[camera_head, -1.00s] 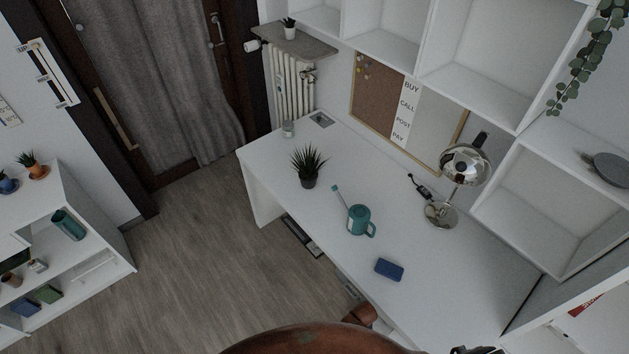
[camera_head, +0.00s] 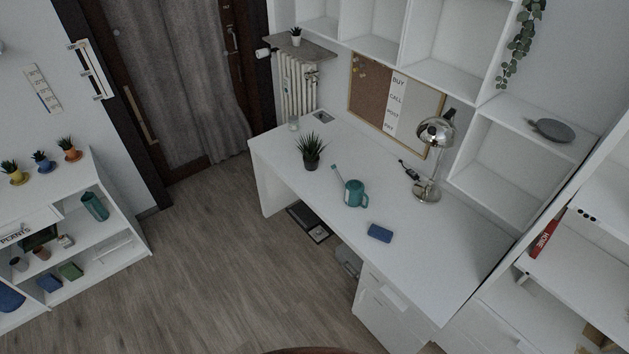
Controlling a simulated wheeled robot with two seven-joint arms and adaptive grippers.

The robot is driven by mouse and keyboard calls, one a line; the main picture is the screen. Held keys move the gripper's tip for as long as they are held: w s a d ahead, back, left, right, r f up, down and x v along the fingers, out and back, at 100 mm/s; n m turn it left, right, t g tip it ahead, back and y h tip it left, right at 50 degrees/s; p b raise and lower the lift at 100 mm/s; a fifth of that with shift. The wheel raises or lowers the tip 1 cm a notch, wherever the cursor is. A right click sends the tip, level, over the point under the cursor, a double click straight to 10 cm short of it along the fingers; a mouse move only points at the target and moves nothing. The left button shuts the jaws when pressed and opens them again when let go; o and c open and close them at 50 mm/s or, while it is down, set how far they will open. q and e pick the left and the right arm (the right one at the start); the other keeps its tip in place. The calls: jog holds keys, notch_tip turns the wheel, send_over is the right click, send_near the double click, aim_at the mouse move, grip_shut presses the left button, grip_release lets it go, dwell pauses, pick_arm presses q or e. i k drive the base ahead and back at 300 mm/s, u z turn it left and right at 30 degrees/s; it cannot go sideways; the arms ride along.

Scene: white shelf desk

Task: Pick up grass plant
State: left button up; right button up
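A spiky green grass plant (camera_head: 311,147) in a dark pot stands upright on the white desk (camera_head: 400,255), near its left end. Other small potted plants also show: one on the windowsill ledge above the radiator, and several on the low shelf at the left. Neither of my grippers is in view.
A teal watering can (camera_head: 355,193), a blue box-like item (camera_head: 380,233) and a chrome lamp (camera_head: 432,150) stand on the desk to the right of the plant. White shelves (camera_head: 440,85) rise behind it. The wooden floor (camera_head: 235,270) in front is open. A low shelf (camera_head: 125,225) stands left.

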aim_at(311, 156)
jog(key=u, duration=1)
jog(key=i, duration=1.35)
jog(key=z, duration=0.7)
